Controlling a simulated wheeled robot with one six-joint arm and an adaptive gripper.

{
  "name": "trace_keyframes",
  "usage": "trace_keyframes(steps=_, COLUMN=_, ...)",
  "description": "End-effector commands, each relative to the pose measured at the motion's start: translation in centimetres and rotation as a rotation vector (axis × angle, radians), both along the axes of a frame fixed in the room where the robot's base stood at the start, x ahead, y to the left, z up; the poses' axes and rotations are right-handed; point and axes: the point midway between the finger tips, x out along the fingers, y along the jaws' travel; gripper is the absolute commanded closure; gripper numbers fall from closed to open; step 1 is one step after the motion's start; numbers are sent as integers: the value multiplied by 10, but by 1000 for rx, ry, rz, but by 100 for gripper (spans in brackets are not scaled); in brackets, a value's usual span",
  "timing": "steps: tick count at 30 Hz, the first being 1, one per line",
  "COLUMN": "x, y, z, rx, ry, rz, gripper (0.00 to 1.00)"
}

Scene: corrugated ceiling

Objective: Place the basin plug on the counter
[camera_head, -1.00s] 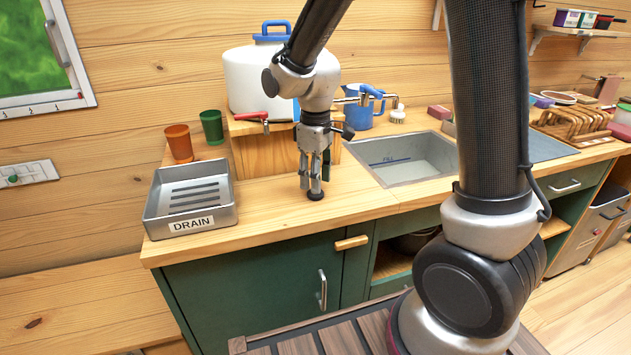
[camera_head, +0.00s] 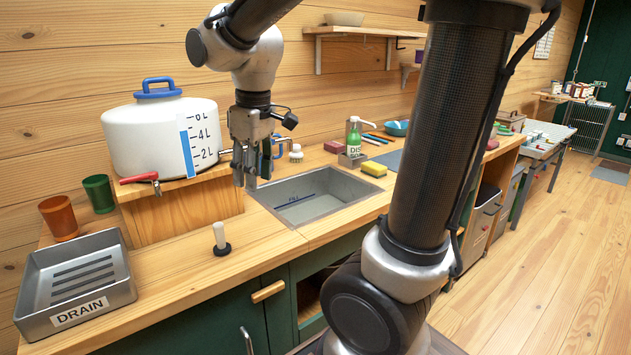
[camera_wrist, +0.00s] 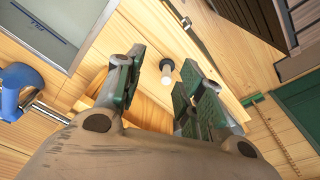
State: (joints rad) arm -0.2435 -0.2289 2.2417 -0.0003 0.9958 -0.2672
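The basin plug (camera_head: 221,240) stands upright on the wooden counter (camera_head: 180,272), its black base down and its pale handle up. It is between the drain tray and the basin. In the wrist view the plug (camera_wrist: 167,72) shows beyond the fingers, apart from them. My gripper (camera_head: 247,180) is above the counter near the basin's left edge, higher than the plug and to its right. In the wrist view my gripper (camera_wrist: 155,95) has its fingers spread with nothing between them. The basin (camera_head: 315,198) is sunk in the counter with a fill line inside.
A grey drain tray (camera_head: 72,305) sits at the left. Orange (camera_head: 59,218) and green (camera_head: 99,193) cups stand behind it. A white water tank (camera_head: 140,135) with a red tap stands on a wooden block. A soap bottle (camera_head: 354,140) and yellow sponge (camera_head: 374,169) are behind the basin.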

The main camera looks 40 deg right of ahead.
Motion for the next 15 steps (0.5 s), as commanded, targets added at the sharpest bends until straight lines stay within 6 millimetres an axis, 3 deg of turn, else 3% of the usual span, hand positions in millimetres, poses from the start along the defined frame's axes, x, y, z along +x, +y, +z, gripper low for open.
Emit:
trace_keyframes(steps=1, x=-23, y=-20, z=9, rx=16, ry=-42, rz=-82, gripper=62)
trace_keyframes(steps=3, x=-53, y=-40, z=15, rx=36, ry=-91, rz=-190, gripper=62)
trace_keyframes(steps=7, x=-100, y=-66, z=15, rx=69, ry=-166, rz=-360, gripper=62)
trace_keyframes(steps=10, x=-123, y=-76, z=12, rx=87, ry=-205, rz=-445, gripper=62)
trace_keyframes(steps=15, x=-138, y=-82, z=8, rx=99, ry=-232, rz=-506, gripper=62)
